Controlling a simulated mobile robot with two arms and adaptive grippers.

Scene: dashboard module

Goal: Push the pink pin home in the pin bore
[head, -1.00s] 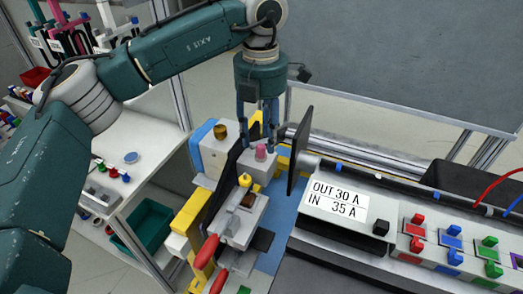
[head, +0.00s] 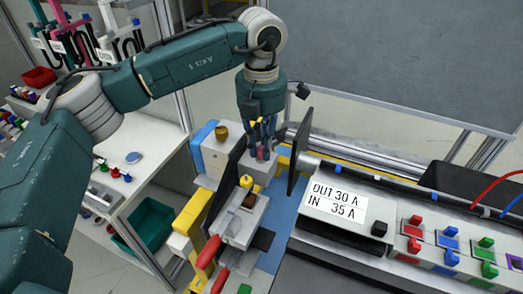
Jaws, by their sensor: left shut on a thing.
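The pink pin (head: 260,154) stands upright at the top of a grey block (head: 261,174) on the dashboard module. Only a small part of it shows between my fingers. My left gripper (head: 262,147) points straight down over the block and is shut on the pink pin. The pin bore is hidden under the pin and fingers, so I cannot tell how deep the pin sits. My right gripper is not in view.
A black upright plate (head: 299,152) stands close right of the gripper, and another dark plate (head: 230,165) stands close left. A brass knob (head: 221,132), red-handled clamps (head: 208,252) and a label panel (head: 335,201) are nearby.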

